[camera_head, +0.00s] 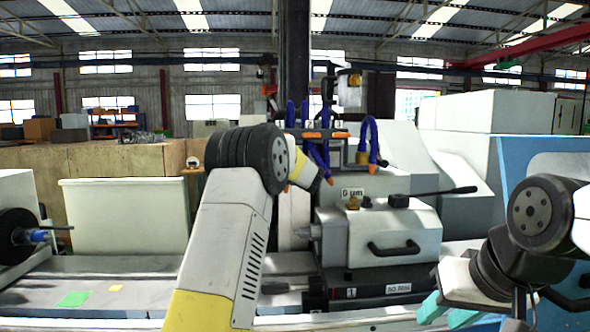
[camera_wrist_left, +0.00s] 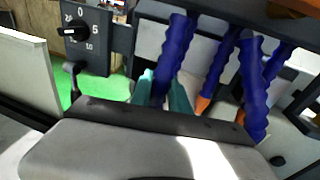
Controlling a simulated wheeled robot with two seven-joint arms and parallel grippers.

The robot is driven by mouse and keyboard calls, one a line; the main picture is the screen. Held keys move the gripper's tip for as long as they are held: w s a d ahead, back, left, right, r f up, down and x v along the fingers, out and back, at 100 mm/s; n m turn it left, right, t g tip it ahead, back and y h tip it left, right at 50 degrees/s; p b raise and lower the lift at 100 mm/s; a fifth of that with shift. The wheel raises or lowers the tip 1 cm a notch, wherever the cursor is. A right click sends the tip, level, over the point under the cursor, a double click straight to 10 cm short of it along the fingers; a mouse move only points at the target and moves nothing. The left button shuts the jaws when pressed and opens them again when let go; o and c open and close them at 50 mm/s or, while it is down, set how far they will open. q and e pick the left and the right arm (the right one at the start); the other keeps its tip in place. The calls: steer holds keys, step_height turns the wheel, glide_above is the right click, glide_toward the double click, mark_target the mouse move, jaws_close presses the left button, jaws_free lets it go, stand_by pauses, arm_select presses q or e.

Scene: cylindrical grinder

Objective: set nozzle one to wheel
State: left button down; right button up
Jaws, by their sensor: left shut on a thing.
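Blue segmented nozzle hoses with orange tips (camera_head: 318,152) hang from a bar at the machine's centre in the head view. In the left wrist view, the leftmost blue hose (camera_wrist_left: 176,50) runs down between the teal fingers of my left gripper (camera_wrist_left: 163,95), which is shut on it. Its tip is hidden behind the gripper body. Other blue hoses (camera_wrist_left: 218,70) hang just to the right, clear of the fingers. My left gripper is hidden behind my arm in the head view. My right gripper (camera_head: 447,312) is low at the right, its teal fingers apart and empty. I cannot make out the grinding wheel.
A dial (camera_wrist_left: 82,32) with numbers is at the upper left of the left wrist view. A white block with a black handle (camera_head: 395,240) stands right of my left arm. Another blue hose (camera_head: 372,140) curves at its back. A white panel (camera_head: 125,217) is at left.

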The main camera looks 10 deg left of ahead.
arm_select(q)
steer(key=c, duration=1.3)
jaws_free()
steer(key=shift+o, duration=0.2)
steer(key=v, duration=0.7)
steer(key=shift+s+d, duration=0.15)
steer(key=shift+s, duration=0.25)
